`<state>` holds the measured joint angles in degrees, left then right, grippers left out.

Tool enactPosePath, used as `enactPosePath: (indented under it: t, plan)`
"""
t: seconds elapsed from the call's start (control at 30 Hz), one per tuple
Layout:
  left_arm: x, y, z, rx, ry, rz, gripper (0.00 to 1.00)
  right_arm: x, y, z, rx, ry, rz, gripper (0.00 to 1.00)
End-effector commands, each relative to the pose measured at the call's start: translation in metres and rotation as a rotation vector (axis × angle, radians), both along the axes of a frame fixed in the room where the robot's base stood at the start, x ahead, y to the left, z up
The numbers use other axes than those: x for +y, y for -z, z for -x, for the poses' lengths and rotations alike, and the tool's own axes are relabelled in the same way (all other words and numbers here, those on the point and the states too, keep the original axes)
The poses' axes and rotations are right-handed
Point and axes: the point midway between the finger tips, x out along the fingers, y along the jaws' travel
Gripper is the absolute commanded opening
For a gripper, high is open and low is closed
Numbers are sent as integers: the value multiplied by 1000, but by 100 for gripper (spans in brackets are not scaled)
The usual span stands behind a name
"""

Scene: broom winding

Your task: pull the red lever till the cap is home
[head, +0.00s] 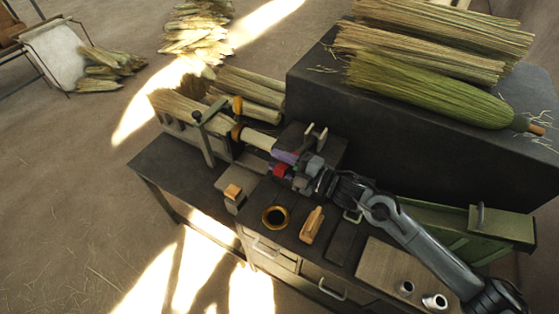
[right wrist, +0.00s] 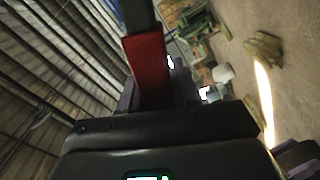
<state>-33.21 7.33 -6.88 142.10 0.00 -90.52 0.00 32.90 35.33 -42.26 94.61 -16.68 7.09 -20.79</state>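The red lever (head: 279,170) shows as a small red piece at the winding machine in the middle of the head view. In the right wrist view it is a red block (right wrist: 146,65) on a dark bar, close in front of the gripper. My right gripper (head: 284,165) is at the lever, with a purple fingertip beside the red piece. The far finger is mostly hidden, so I cannot tell whether the fingers press on it. A pale cylinder (head: 258,140) points from the straw bundle toward the gripper. I cannot pick out the cap with certainty. My left gripper is out of view.
A gold-rimmed dark ring (head: 275,217) and a wooden-handled tool (head: 312,225) lie on the bench below the gripper. A dark block (head: 335,83) bearing brooms stands behind. Two small metal cups (head: 434,301) are at lower right. Open floor lies left.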

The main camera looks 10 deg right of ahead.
Motion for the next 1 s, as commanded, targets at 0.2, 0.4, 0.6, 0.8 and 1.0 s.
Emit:
enactPosePath:
  t: [0.2,0.4,0.6,0.8,1.0]
  plan:
    - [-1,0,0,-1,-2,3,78,0,1,0,3,1,1,51]
    - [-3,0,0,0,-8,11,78,-1,1,0,3,1,0,51]
    - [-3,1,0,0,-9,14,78,-12,2,7,4,3,1,51]
    - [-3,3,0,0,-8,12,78,-38,3,27,5,3,3,51]
    - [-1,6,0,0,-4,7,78,-64,3,47,4,3,2,51]
